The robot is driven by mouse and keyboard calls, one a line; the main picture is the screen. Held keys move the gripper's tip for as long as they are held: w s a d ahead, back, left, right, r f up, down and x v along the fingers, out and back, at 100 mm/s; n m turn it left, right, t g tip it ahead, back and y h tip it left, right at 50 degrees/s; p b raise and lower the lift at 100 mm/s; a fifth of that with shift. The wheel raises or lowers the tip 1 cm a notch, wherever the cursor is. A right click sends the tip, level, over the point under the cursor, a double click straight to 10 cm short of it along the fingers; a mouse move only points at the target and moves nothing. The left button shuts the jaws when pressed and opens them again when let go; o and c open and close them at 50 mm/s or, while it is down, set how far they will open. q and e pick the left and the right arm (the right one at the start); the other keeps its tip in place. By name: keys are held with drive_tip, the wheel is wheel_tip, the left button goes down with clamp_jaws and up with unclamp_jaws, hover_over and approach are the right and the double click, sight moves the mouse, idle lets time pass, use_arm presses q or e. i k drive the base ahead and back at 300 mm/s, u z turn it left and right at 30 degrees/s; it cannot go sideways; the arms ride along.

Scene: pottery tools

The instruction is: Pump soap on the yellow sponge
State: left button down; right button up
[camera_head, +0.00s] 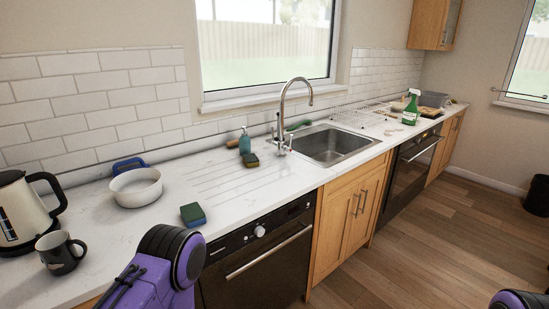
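A teal soap pump bottle (245,142) stands upright on the white counter, left of the sink. A small sponge (251,160) with a dark green top and yellowish-brown side lies just in front of it. A second sponge (193,214), green and blue, lies nearer the counter's front edge. Neither sponge looks plainly yellow all over. Purple parts of my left arm show at the bottom centre-left, and a bit of my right arm at the bottom right corner. Both grippers are out of view.
A white pot (137,187), a kettle (22,212) and a dark mug (61,254) stand on the left counter. The tap (283,110) and sink (335,146) lie right of the bottle. A green spray bottle (411,108) stands farther right. The counter between the sponges is clear.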

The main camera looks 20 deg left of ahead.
sight(250, 160)
drive_tip(key=z, duration=0.15)
drive_tip(key=i, duration=0.9)
drive_tip(key=u, duration=0.25)
